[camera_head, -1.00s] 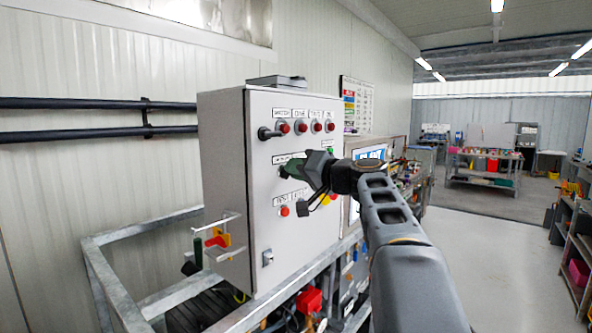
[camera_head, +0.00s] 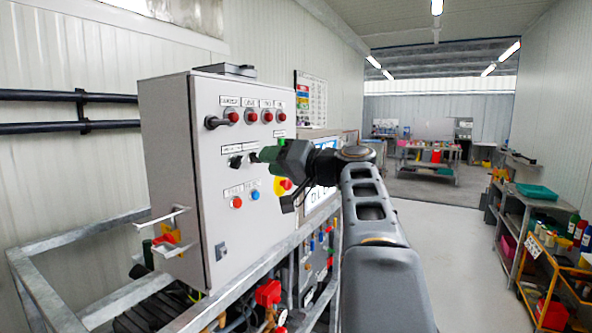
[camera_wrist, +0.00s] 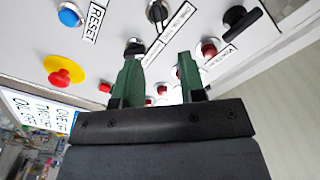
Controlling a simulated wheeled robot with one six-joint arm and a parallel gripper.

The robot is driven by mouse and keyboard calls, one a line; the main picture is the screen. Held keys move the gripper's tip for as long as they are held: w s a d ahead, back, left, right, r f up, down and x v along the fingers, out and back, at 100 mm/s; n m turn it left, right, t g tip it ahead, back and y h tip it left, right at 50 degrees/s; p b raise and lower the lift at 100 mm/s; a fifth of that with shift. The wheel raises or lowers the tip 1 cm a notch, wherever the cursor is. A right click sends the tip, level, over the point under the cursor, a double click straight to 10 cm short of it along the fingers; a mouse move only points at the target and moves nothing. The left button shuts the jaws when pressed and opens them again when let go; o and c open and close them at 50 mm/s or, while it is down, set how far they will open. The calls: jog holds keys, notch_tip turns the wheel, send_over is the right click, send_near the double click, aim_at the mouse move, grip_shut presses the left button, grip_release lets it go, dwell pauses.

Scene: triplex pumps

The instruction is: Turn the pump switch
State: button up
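A grey control cabinet (camera_head: 165,150) stands left of centre in the head view. Its front has two black rotary switches in the middle row; the left one (camera_head: 236,161) shows clear, the right one (camera_head: 254,157) is beside my green fingertips. In the wrist view these are a silver-rimmed switch (camera_wrist: 157,10) and a black knob (camera_wrist: 135,47) close to my left fingertip. I cannot read which label names the pump. My gripper (camera_head: 266,154) points at the panel. In the wrist view my gripper (camera_wrist: 160,58) has its fingers apart with nothing between them.
A black handle (camera_head: 216,122) sticks out upper left on the panel beside red lamps (camera_head: 252,117). A red-and-yellow emergency stop (camera_head: 284,185) is just under my gripper, near a blue reset button (camera_head: 255,195). A metal frame (camera_head: 100,312) surrounds the cabinet's base. Open floor (camera_head: 440,225) lies right.

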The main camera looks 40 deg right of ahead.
jog(key=v, duration=0.6)
jog(key=shift+s+b, duration=0.2)
jog(key=shift+b, duration=0.2)
jog(key=d+f+m+g+h, duration=0.3)
jog(key=f+m+g+h, duration=0.15)
jog(key=f, duration=1.15)
jog(key=s+a+f+n+g+h+p, duration=0.1)
jog(key=s+a+f+n+g+p, duration=0.2)
jog(key=a+f, duration=0.4)
jog(key=s+a+f+n+g+h+p, duration=0.1)
jog(key=s+a+f+g+h+p, duration=0.3)
jog(key=f, duration=0.6)
jog(key=s+a+n+g+y, duration=0.1)
jog(key=s+a+n+y, duration=0.1)
jog(key=a+n, duration=0.3)
jog(key=a, duration=0.4)
jog(key=shift+s+a+f, duration=0.3)
jog(key=shift+a+f, duration=0.05)
